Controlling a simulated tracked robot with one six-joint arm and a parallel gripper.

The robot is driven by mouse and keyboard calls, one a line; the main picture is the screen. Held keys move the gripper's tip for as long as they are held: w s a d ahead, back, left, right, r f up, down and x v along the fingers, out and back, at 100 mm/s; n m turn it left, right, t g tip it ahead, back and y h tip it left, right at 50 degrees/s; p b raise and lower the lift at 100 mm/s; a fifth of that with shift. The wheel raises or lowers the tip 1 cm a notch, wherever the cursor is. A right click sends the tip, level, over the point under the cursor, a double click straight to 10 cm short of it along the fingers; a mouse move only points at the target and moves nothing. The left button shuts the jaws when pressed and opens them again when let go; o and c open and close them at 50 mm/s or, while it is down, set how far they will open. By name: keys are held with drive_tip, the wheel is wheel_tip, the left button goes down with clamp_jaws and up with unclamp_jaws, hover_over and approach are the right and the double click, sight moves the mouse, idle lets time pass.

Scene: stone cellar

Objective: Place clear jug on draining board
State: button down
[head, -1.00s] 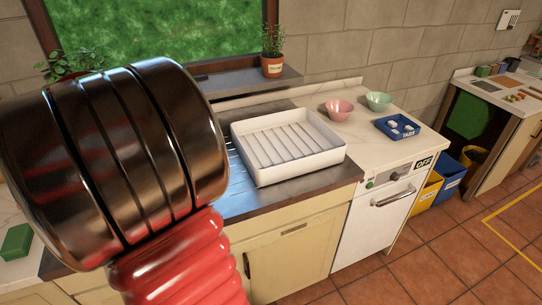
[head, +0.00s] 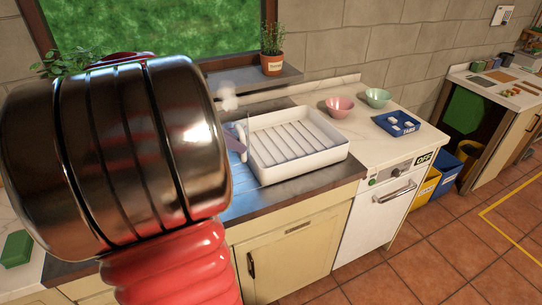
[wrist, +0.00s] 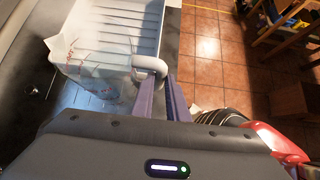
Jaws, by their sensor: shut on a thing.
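The clear jug (wrist: 92,66) has red markings and a white handle (wrist: 150,64). My gripper (wrist: 160,80) has purple fingers and is shut on this handle. In the head view, the fingers (head: 235,141) and a bit of white handle show at the left edge of the white slatted tray, likely the draining board (head: 318,158). My arm hides most of the jug there. In the wrist view the jug overlaps the near end of the tray (wrist: 118,14); I cannot tell whether it touches. The tray looks empty and stands on a steel worktop.
A pink bowl (head: 340,107), a green bowl (head: 377,98) and a blue tray (head: 396,124) with small white pieces stand right of the slatted tray. A potted plant (head: 272,60) stands on the ledge behind. The tiled floor at right is mostly clear.

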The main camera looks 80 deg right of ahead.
wheel_tip(320, 180, down, 6)
idle(0.5)
drive_tip(key=shift+f, duration=0.2)
drive_tip(key=shift+f, duration=1.75)
drive_tip(key=c, duration=1.7)
unclamp_jaws()
drive_tip(key=shift+f, duration=0.1)
drive_tip(key=shift+c, duration=0.2)
drive_tip(key=v, duration=1.2)
